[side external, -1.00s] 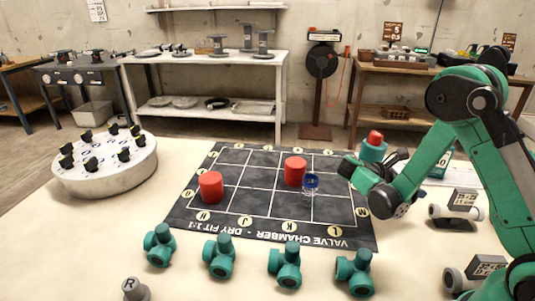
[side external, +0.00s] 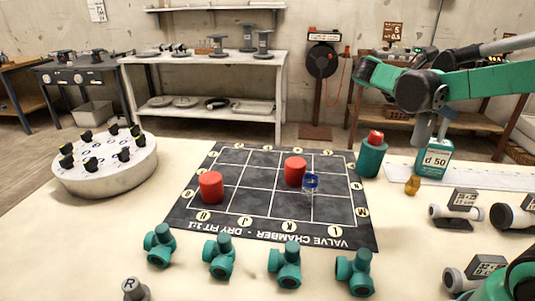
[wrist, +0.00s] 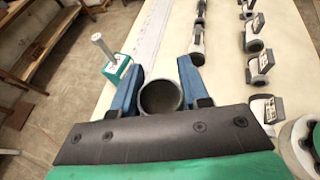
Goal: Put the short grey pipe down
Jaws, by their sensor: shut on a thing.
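In the wrist view my gripper (wrist: 160,73) has its two blue fingers closed on the sides of a short grey pipe (wrist: 160,101). I look into the pipe's round open end. In the side view my wrist is high at the upper right, above the table. A grey part (side external: 422,128) hangs under it there, and I cannot tell whether it is the pipe or a finger. The dark grid mat (side external: 235,182) lies on the table, left of and below my wrist. Two red cylinders (side external: 211,187) (side external: 295,171) and a blue-rimmed ring (side external: 311,183) are on it.
A green box marked d 50 (side external: 434,160) stands below my wrist; a grey post rises from it in the wrist view (wrist: 117,72). A teal cylinder with a red top (side external: 371,158) is beside the mat. Labelled pipes (side external: 455,212) lie right, several green fittings (side external: 220,257) in front.

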